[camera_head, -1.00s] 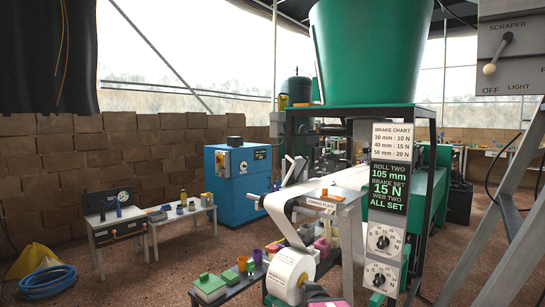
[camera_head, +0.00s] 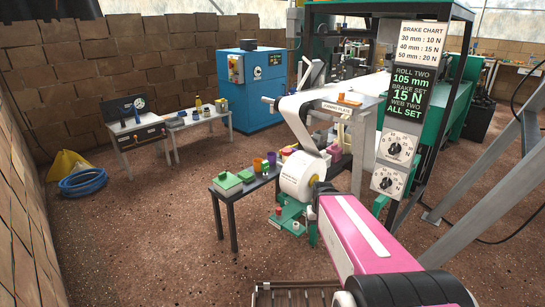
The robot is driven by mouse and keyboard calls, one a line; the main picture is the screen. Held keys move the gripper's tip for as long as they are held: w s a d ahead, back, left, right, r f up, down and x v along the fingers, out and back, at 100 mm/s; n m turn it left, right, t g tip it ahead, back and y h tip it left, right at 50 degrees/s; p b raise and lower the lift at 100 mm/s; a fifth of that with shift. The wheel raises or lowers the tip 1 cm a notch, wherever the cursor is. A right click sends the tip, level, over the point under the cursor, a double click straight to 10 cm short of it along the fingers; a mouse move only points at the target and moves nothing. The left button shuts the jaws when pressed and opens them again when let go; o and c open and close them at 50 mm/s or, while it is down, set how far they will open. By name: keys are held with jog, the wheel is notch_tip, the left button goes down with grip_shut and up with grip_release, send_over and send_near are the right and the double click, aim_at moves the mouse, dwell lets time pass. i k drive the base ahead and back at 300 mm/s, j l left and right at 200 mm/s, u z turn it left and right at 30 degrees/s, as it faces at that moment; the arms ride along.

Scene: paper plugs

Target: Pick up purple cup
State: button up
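A pink and black link of my arm fills the lower right, well apart from the cup. My gripper's fingers do not show in this view.
Green boxes (camera_head: 228,184) lie on the same table, left of the cup. The paper roll (camera_head: 296,178) hangs just right of the table, below the forming plate. A blue cabinet (camera_head: 250,90) and a bench (camera_head: 200,130) stand behind.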

aim_at(272, 158)
jog(key=i+j+u, duration=0.4)
jog(key=i+j, duration=0.15)
jog(key=j, duration=0.4)
jog(key=i+j+u, duration=0.4)
jog(key=i+j, duration=0.3)
jog(key=i+j+u, duration=0.4)
jog(key=i+j, duration=0.25)
jog(key=i, duration=0.15)
jog(key=i+l+z, duration=0.2)
jog(key=i, duration=1.05)
jog(key=i+j+z, duration=0.1)
jog(key=i+z, duration=0.2)
jog(key=i, duration=0.9)
jog(key=i+l+u, duration=0.3)
jog(key=l+u, duration=0.75)
jog(key=l, duration=0.2)
jog(key=l+u, duration=0.4)
jog(key=k+l+u, duration=0.1)
jog(key=l+u, duration=0.3)
jog(key=k+l+u, duration=0.15)
jog(key=l+u, duration=0.25)
jog(key=k+l+u, duration=0.5)
jog(key=l+u, duration=0.25)
jog(key=k+l+u, duration=0.2)
jog(key=u, duration=0.2)
jog(key=k, duration=0.05)
